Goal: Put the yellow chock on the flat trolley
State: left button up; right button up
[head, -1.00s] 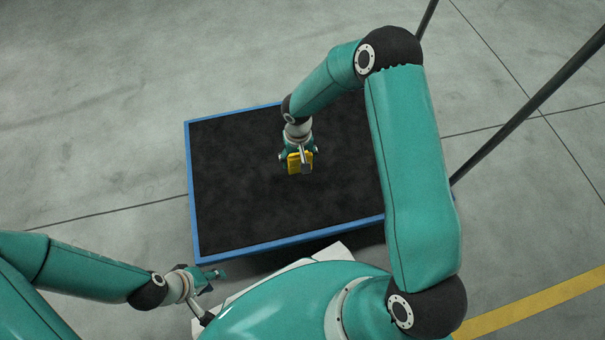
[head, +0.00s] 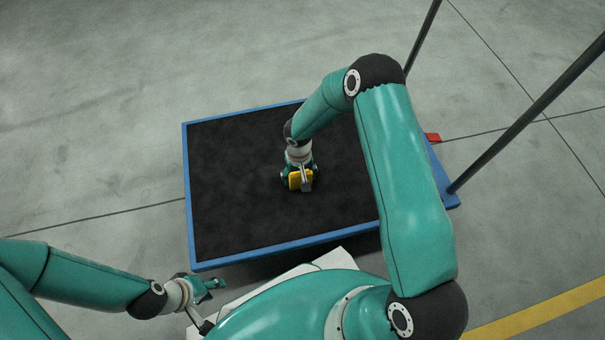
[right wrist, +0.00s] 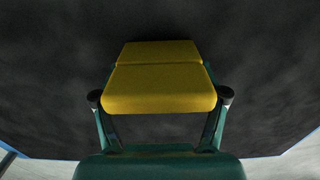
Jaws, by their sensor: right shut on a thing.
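The yellow chock (head: 295,181) is between the fingers of my right gripper (head: 300,183), over the black deck of the flat trolley (head: 235,205). In the right wrist view the yellow chock (right wrist: 160,85) fills the space between the fingertips of my right gripper (right wrist: 160,100), which is shut on it. The trolley deck (right wrist: 50,80) lies behind it. The chock is low over the deck; I cannot tell whether it touches. My left gripper (head: 212,285) is outside the trolley's near left corner, empty; its finger gap is too small to judge.
The trolley has a blue rim and dark handle posts (head: 520,115) rising at the right. A small red part (head: 432,138) shows at its right edge. The deck around the chock is clear. A yellow floor line (head: 540,308) runs at the lower right.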

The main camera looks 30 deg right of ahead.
jog(key=o, duration=1.2)
jog(key=shift+o, duration=0.2)
notch_tip(320, 180, up, 12)
jog(key=p, duration=0.5)
jog(key=s+a+f+y, duration=0.2)
jog(key=s+a, duration=0.3)
jog(key=s, duration=0.4)
jog(key=s+a+f+y, duration=0.2)
jog(key=s+a, duration=0.3)
jog(key=s, duration=0.5)
jog(key=shift+s+a+f+n+t, duration=0.2)
jog(key=shift+a+n+t, duration=0.1)
jog(key=shift+n, duration=0.1)
